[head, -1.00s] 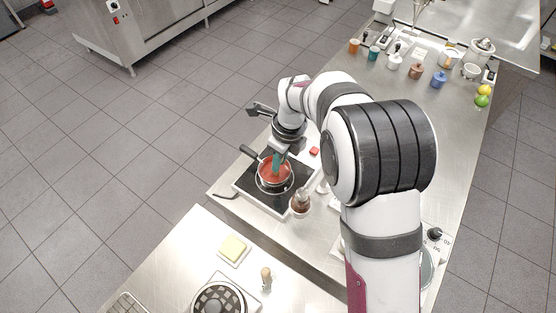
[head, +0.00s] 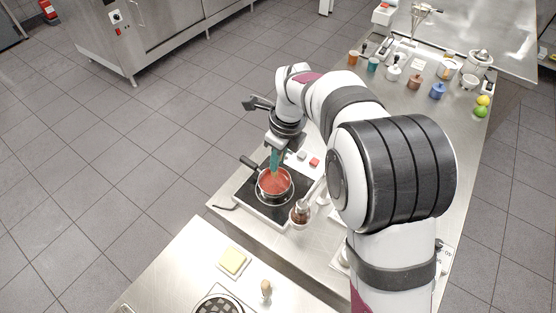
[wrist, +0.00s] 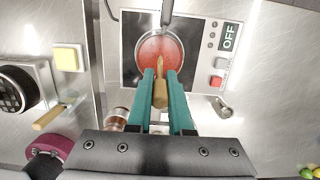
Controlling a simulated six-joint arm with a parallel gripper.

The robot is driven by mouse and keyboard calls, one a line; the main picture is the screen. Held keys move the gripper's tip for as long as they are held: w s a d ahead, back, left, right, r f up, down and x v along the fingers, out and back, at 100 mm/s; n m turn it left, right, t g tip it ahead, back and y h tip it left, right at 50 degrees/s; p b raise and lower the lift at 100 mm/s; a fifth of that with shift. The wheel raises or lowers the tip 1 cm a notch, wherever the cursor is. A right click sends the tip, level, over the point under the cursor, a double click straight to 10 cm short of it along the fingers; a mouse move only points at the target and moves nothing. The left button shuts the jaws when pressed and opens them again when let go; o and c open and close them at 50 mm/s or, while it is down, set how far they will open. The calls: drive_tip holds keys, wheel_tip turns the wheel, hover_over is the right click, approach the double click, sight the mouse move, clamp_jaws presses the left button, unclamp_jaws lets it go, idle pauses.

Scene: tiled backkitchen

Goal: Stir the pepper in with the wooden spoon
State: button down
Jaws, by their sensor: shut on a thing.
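A saucepan (head: 286,195) of red sauce (head: 273,183) stands on the black hob (head: 245,196); it also shows in the wrist view (wrist: 143,47). My gripper (head: 275,160) is over the far side of the pan. Its teal fingers (wrist: 161,78) are shut on the wooden spoon (wrist: 160,92), whose handle end is between them. The spoon's other end reaches down into the sauce, and its tip is hidden there. I cannot make out any pepper on the sauce.
The hob panel reads OFF (wrist: 229,37), with a grey button and a red button (wrist: 216,80) beside it. A brown jar (head: 299,216) stands close to the hob's near right corner. A yellow block (head: 232,261) lies on the near counter. The pan's black handle (head: 250,163) sticks out left.

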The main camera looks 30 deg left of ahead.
idle(0.3)
wheel_tip(320, 180, up, 2)
drive_tip(key=d+r+n, duration=0.4)
drive_tip(key=d+n, duration=0.2)
drive_tip(key=d, duration=0.5)
drive_tip(key=w+d+r+n+g+h, duration=0.1)
drive_tip(key=d+r+n, duration=0.3)
drive_tip(key=d, duration=0.8)
drive_tip(key=w+d+r+n, duration=0.1)
drive_tip(key=d+r+n, duration=0.4)
drive_tip(key=d+n, duration=0.3)
drive_tip(key=d, duration=0.4)
drive_tip(key=shift+g+h, duration=0.4)
drive_tip(key=shift+a+f, duration=0.1)
drive_tip(key=shift+f, duration=0.05)
